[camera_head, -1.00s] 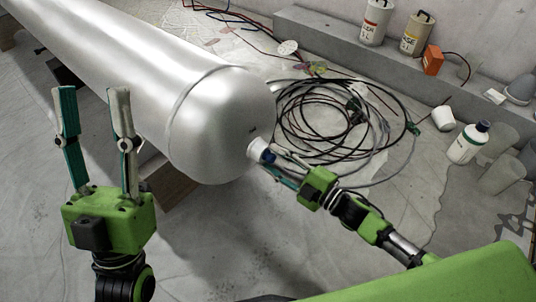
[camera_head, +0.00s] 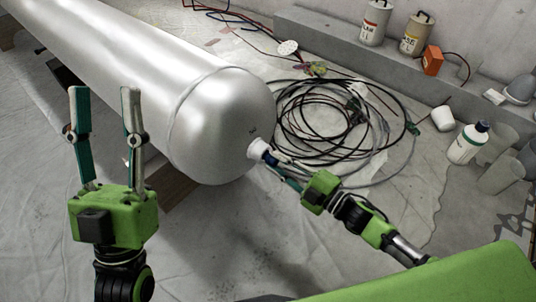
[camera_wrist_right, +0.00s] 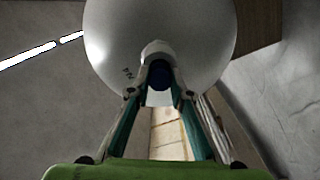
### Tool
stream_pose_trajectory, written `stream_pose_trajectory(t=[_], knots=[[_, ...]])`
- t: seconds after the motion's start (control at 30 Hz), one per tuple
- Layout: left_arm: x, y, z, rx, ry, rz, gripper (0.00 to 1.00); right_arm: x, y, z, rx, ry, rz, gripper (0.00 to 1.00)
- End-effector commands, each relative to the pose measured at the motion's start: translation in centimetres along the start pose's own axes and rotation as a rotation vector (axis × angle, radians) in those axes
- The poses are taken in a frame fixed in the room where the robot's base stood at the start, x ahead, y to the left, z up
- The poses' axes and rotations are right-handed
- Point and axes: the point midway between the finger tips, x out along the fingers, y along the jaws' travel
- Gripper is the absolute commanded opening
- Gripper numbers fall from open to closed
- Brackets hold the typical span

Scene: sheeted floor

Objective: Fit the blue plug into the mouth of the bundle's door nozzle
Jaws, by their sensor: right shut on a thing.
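The bundle (camera_head: 130,65) is a long silver-white cylinder with a rounded end, lying diagonally in the head view. Its white door nozzle (camera_head: 256,147) sticks out from that end; the nozzle also shows in the right wrist view (camera_wrist_right: 157,48). My right gripper (camera_head: 270,159) is shut on the dark blue plug (camera_wrist_right: 160,74), right at the nozzle. The plug is in line with the nozzle's mouth in the wrist view; I cannot tell how far it is inside. My left gripper (camera_head: 104,92) is open and empty, fingers upward, left of the bundle's end.
Coiled black and grey cables (camera_head: 335,120) lie right of the bundle. A ledge (camera_head: 330,38) at the back bears canisters and an orange box (camera_head: 432,60). A white bottle (camera_head: 468,143) and cups stand at the right. Wooden blocks (camera_head: 172,188) lie under the bundle.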

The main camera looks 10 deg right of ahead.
Motion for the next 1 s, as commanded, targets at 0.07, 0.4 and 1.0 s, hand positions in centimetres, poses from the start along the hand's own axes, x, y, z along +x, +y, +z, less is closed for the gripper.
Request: stream_pose_trajectory(t=[0.07,0.4,1.0], knots=[[0.0,-0.1,0.2,0.001,-0.013,-0.001,0.40,-0.2,0.0,0.0,0.000,-0.001,0.000,0.00],[0.1,-0.3,1.6,0.007,-0.075,-0.004,0.40,-1.0,0.0,0.0,-0.001,0.000,0.000,0.00],[-0.2,-0.5,4.1,0.011,-0.195,-0.008,0.40,-2.5,0.0,0.0,-0.001,-0.001,-0.001,0.00]])
